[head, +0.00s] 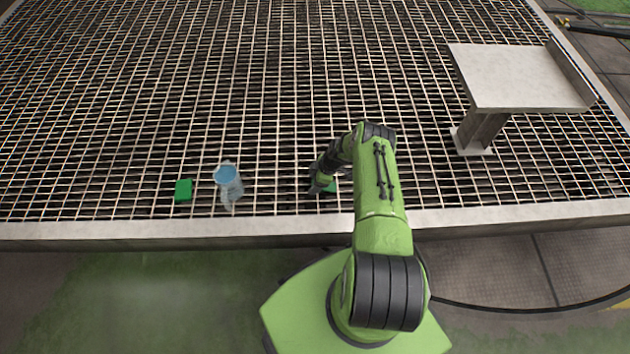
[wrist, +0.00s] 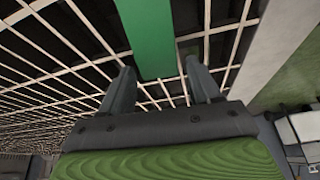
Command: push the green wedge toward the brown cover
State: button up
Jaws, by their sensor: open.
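A green piece (head: 331,186) lies on the grating, partly hidden by my gripper and arm in the head view. It shows in the wrist view as a long green face (wrist: 145,35) reaching between the fingertips. My gripper (head: 317,187) is open and low over the grating, at the left side of this piece in the head view. In the wrist view the fingers (wrist: 160,68) stand apart at its near end; I cannot tell whether they touch it. A second green block (head: 183,191) lies farther left. I cannot tell which is the wedge. I see no brown cover.
A clear, bluish cup-like vessel (head: 229,184) stands between the left green block and my gripper. A grey metal stand (head: 515,78) rises at the right. The grating's pale front edge (head: 130,231) runs close by. The grating behind is mostly free.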

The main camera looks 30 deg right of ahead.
aim_at(331, 187)
jog(key=shift+o, duration=0.5)
jog(key=shift+r, duration=0.1)
jog(key=p+v, duration=0.5)
jog(key=v, duration=1)
jog(key=shift+r+p, duration=0.25)
jog(key=shift+p, duration=0.05)
jog(key=shift+d, duration=0.15)
